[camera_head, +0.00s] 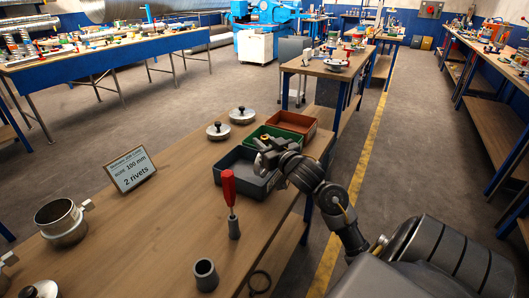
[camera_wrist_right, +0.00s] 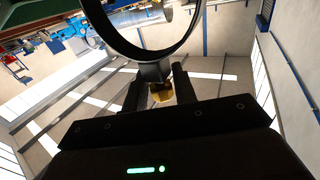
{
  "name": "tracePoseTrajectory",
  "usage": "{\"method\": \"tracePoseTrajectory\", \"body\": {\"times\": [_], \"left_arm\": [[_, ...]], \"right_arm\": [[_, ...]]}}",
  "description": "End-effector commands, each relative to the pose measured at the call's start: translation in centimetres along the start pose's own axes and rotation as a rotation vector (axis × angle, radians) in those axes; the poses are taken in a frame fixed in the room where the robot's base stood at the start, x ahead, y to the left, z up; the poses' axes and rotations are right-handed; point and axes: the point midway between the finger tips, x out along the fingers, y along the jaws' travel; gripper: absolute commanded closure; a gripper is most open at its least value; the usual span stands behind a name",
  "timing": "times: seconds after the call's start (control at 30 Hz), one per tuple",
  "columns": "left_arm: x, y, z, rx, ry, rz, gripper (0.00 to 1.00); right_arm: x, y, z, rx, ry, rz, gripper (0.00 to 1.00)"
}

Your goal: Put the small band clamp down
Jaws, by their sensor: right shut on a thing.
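My right gripper (camera_head: 268,155) is over the row of small bins at the table's right side, its arm coming in from the right. In the right wrist view my right gripper (camera_wrist_right: 158,82) is shut on the tab of the small band clamp (camera_wrist_right: 196,28), a dark round ring. The ring stands out beyond the fingertips, and its top is cut off by the frame. In the head view the clamp is hard to tell apart from the gripper. My left gripper is not in view.
A grey bin (camera_head: 229,178), green bin (camera_head: 246,138) and red bin (camera_head: 309,130) stand in a row. A red-handled tool (camera_head: 229,190), grey tube (camera_head: 206,275), black ring (camera_head: 260,283), sign (camera_head: 130,170) and metal collar (camera_head: 62,222) stand around. The table's middle is clear.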

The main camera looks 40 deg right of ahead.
Motion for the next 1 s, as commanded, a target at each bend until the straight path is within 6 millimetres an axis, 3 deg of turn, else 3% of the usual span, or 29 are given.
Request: {"method": "tracePoseTrajectory", "body": {"times": [0.03,0.2,0.63,0.67,0.7,0.8,1.0], "left_arm": [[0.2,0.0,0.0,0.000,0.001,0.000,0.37],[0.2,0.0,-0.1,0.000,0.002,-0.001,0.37],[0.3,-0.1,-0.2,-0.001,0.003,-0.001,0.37],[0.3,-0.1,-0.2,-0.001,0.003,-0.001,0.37],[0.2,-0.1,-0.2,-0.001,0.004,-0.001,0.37],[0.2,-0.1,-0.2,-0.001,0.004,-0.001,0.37],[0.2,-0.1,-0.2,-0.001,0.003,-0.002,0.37]], "right_arm": [[0.2,0.0,1.1,0.005,-0.005,0.000,1.00],[0.1,0.0,3.0,0.003,-0.002,0.001,1.00],[0.1,0.0,3.6,0.000,0.000,0.000,1.00],[0.1,0.0,3.5,0.000,-0.001,0.000,0.69],[0.1,0.0,3.5,0.000,-0.001,0.000,0.63],[0.1,0.0,3.5,0.000,-0.001,0.000,0.51],[0.1,0.0,3.5,0.000,-0.001,0.000,0.51]]}}
